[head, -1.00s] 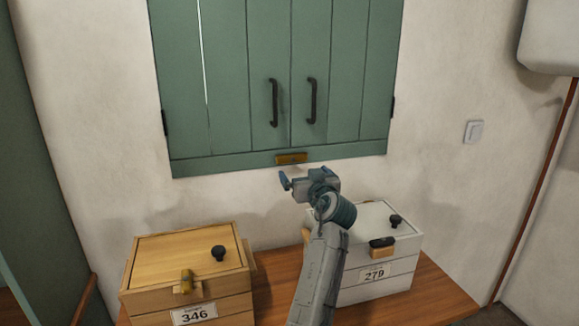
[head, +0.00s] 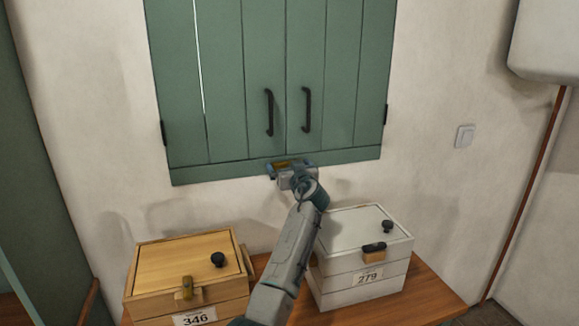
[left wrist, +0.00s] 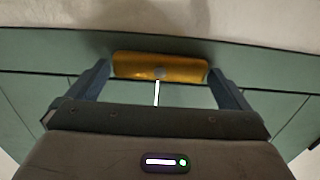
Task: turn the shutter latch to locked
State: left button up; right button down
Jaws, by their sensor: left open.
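The green shutter (head: 230,90) is shut on the wall, with two dark handles. Its brass latch (head: 285,163) sits at the bottom middle of the shutter frame, partly hidden by my gripper. My left gripper (head: 290,168) is at the latch. In the left wrist view the left gripper (left wrist: 160,85) is open, with one finger near each end of the bar. I cannot tell whether the fingers touch it. My right gripper is not in view.
A wooden box (head: 185,265) marked 346 and a white box (head: 362,255) marked 279 stand on a wooden table (head: 425,290) below the shutter. A light switch (head: 464,136) is on the wall at right.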

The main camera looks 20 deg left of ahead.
pick_arm(q)
jog(key=shift+c, duration=1.3)
jog(key=c, duration=0.4)
jog(key=shift+c, duration=0.2)
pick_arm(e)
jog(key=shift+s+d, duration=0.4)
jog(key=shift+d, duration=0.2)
